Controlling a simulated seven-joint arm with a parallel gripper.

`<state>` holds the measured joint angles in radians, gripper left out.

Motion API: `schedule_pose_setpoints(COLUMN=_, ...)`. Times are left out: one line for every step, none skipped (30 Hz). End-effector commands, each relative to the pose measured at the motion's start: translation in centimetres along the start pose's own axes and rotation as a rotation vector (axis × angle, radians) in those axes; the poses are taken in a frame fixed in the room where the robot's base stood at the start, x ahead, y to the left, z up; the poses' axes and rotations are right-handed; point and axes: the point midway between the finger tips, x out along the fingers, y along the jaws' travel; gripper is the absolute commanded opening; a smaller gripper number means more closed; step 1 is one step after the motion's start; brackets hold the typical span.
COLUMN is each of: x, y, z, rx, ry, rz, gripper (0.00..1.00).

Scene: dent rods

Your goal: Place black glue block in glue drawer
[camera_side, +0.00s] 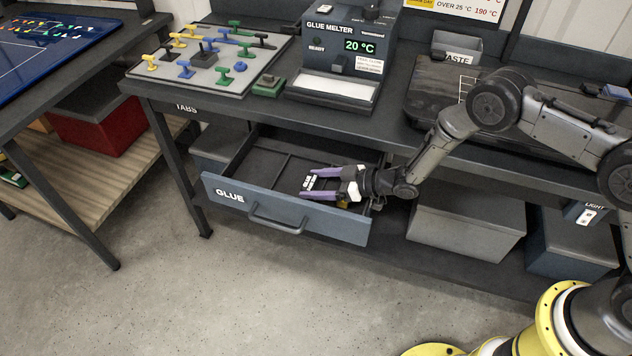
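The glue drawer (284,218), labelled GLUE, is pulled out below the workbench, with its dark compartments showing. My gripper (312,184) is over the drawer's right part, its purple fingers pointing left. The fingers are spread apart, with small white marks or pieces visible between them; I cannot tell whether these lie in the drawer. I cannot clearly identify a black glue block in or under the gripper. A dark block (269,79) sits on a small green base beside the glue melter, but I cannot tell whether it is glue.
The glue melter (334,56) reads 20 °C on the bench. A board (200,84) with several coloured tabs is to its left. A waste bin (457,46) stands at the back right. Grey bins (462,232) sit below the bench. The floor before the drawer is clear.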

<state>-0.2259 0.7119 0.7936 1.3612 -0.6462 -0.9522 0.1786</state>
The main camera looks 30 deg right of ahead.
Motion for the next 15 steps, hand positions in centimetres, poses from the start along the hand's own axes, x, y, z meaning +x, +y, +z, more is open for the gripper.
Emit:
schedule_pose_setpoints(x=0.0, y=0.0, z=0.0, rx=0.0, ry=0.0, rz=0.0, gripper=0.85)
schedule_pose_setpoints(x=-0.01, y=0.0, z=0.01, rx=0.0, ry=-0.001, rz=0.0, gripper=0.91)
schedule_pose_setpoints(x=-0.01, y=0.0, z=0.0, rx=0.0, ry=-0.001, rz=0.0, gripper=0.98)
schedule_pose_setpoints(x=-0.01, y=0.0, z=0.0, rx=0.0, ry=-0.001, rz=0.0, gripper=1.0)
schedule_pose_setpoints(x=-0.01, y=0.0, z=0.0, rx=0.0, ry=-0.001, rz=0.0, gripper=1.0)
schedule_pose_setpoints(x=-0.02, y=-0.01, z=0.0, rx=0.0, ry=-0.001, rz=0.0, gripper=1.0)
schedule_pose_setpoints(x=-0.02, y=-0.01, z=0.0, rx=0.0, ry=-0.001, rz=0.0, gripper=1.0)
schedule_pose_setpoints(x=-0.02, y=-0.01, z=0.0, rx=0.0, ry=-0.001, rz=0.0, gripper=1.0)
schedule_pose_setpoints(x=-0.02, y=-0.01, z=-0.01, rx=0.0, ry=-0.001, rz=0.0, gripper=1.0)
schedule_pose_setpoints(x=-0.03, y=-0.01, z=-0.02, rx=0.0, ry=-0.001, rz=0.0, gripper=1.0)
schedule_pose_setpoints(x=-0.05, y=0.0, z=-0.08, rx=0.0, ry=-0.001, rz=0.0, gripper=1.0)
schedule_pose_setpoints(x=-0.1, y=0.0, z=-0.22, rx=0.0, ry=0.0, rz=0.0, gripper=1.0)
schedule_pose_setpoints(x=-0.17, y=0.0, z=-0.4, rx=-0.001, ry=0.0, rz=0.0, gripper=1.0)
schedule_pose_setpoints(x=-0.4, y=0.01, z=-0.36, rx=0.0, ry=-0.001, rz=0.0, gripper=1.0)
schedule_pose_setpoints(x=-0.84, y=0.06, z=-0.31, rx=0.001, ry=-0.002, rz=0.001, gripper=1.0)
